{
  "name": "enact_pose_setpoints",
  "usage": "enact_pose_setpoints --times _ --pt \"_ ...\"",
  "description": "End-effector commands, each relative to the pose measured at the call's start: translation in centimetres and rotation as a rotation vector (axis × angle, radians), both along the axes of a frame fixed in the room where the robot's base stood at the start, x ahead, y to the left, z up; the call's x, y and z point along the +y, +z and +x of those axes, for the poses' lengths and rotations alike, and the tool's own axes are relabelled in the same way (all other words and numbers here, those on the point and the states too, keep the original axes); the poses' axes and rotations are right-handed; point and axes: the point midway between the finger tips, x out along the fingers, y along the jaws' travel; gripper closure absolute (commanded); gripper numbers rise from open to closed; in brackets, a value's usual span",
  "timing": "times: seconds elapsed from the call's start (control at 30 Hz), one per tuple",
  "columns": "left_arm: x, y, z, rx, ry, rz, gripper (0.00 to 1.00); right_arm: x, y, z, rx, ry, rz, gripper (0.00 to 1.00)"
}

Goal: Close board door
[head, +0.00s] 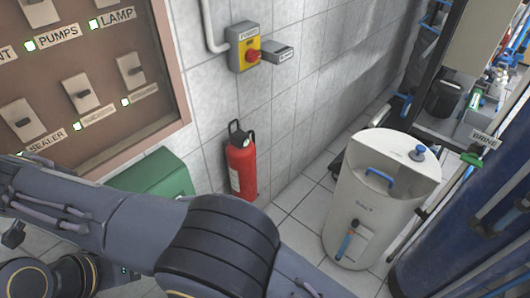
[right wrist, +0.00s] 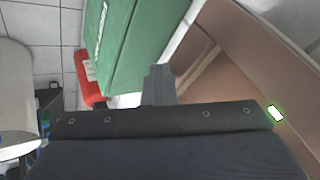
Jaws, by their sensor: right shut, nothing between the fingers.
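The control board (head: 75,75) is at the upper left of the head view. It has a brown frame, switches and lit green indicators, with labels including PUMPS, LAMP and SEALER. Its switch face is uncovered, and I cannot pick out a separate door panel in the head view. In the right wrist view, brown board parts (right wrist: 235,40) run along the right side, with one lit indicator. My right gripper (right wrist: 158,75) is shut and empty, pointing between the green box and the brown surface. I cannot tell whether it touches either. My left gripper is not in view.
A green box (head: 158,176) sits below the board; it also shows in the right wrist view (right wrist: 135,40). Tiled floor (head: 305,205) is clear between.

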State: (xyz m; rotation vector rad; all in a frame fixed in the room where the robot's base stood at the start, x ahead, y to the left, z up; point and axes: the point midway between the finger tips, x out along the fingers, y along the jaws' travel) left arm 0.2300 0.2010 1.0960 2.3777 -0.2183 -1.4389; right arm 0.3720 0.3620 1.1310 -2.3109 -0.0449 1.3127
Motion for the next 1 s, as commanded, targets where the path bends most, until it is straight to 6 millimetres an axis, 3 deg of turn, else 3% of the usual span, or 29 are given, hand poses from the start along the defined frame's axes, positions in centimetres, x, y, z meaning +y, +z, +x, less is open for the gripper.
enact_pose_setpoints --times 0.27,0.7,1.0 --pt "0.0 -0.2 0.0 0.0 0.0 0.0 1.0 0.1 0.7 0.3 -0.017 0.003 0.018 1.0" --pt "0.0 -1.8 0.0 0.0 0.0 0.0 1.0 -2.2 5.8 -4.0 -0.009 0.0 0.01 1.0" --pt "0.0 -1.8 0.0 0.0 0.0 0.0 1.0 -2.6 6.6 -4.7 -0.005 -0.001 0.005 1.0"
